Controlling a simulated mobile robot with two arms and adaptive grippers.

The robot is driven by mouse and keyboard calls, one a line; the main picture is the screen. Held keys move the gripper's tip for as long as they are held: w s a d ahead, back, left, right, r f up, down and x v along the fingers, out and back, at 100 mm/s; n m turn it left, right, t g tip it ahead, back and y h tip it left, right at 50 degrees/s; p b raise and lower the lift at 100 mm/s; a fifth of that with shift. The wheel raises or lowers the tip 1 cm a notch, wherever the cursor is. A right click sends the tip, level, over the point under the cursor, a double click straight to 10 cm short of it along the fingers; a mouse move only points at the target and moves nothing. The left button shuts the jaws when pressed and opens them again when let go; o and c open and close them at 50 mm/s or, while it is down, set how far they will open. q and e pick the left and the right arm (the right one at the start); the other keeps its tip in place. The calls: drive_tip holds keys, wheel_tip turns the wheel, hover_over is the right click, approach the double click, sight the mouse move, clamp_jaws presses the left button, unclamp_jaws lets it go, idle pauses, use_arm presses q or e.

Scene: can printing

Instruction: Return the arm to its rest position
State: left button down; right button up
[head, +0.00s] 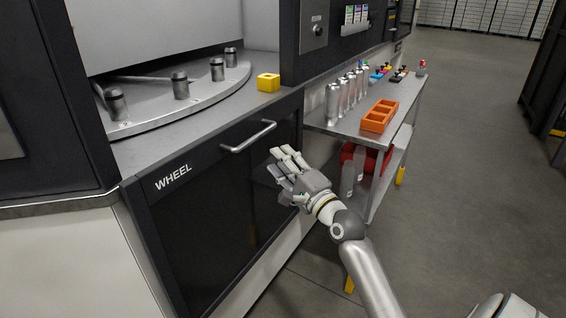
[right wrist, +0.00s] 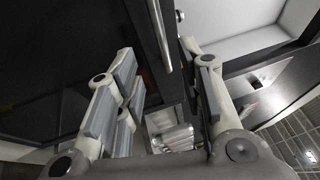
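My right gripper (head: 284,168) is in the middle of the head view, in front of the dark machine door marked WHEEL (head: 200,235). Its fingers are spread and nothing shows between them. It is below and right of the silver door handle (head: 248,137), with a visible gap. In the right wrist view the gripper's fingers (right wrist: 165,90) stand wide apart, and the door handle (right wrist: 160,35) shows beyond them. My left gripper is not in either view.
A steel cart (head: 345,128) to the right holds several silver cans (head: 333,103) and an orange tray (head: 379,116), with a red bin (head: 355,157) below. A yellow block (head: 268,82) sits on the machine ledge near the round wheel plate (head: 190,100). The floor (head: 470,180) at right is clear.

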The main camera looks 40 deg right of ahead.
idle(0.4)
wheel_tip(320, 180, down, 20)
drive_tip(key=w+n+g+p, duration=0.1)
drive_tip(key=n+g, duration=0.2)
drive_tip(key=g, duration=0.1)
drive_tip(key=s+a+f+n+g+p, duration=0.1)
drive_tip(key=s+a+f+n+g, duration=0.15)
drive_tip(key=f, duration=0.55)
drive_tip(key=s+a+f+n+g, duration=0.1)
drive_tip(key=s+f, duration=0.3)
drive_tip(key=f, duration=0.3)
drive_tip(key=s+a+f+n+g+p, duration=0.1)
drive_tip(key=s+a+f+n+g, duration=0.15)
drive_tip(key=f, duration=0.55)
drive_tip(key=s+a+f+n+g, duration=0.2)
drive_tip(key=s+f+n, duration=0.1)
drive_tip(key=s+f, duration=0.6)
drive_tip(key=s+a+f+n+g, duration=0.3)
drive_tip(key=s+f, duration=0.5)
drive_tip(key=s, duration=0.3)
drive_tip(key=s+a+f+n+g, duration=0.1)
drive_tip(key=s+f+n+g, duration=0.1)
drive_tip(key=s, duration=0.9)
drive_tip(key=s+a+f+n+g+p, duration=0.1)
drive_tip(key=s+f+n, duration=0.3)
drive_tip(key=s, duration=0.6)
drive_tip(key=shift+s+a+n+g+p, duration=0.3)
drive_tip(key=shift+s+a+g, duration=0.15)
drive_tip(key=shift+a, duration=0.35)
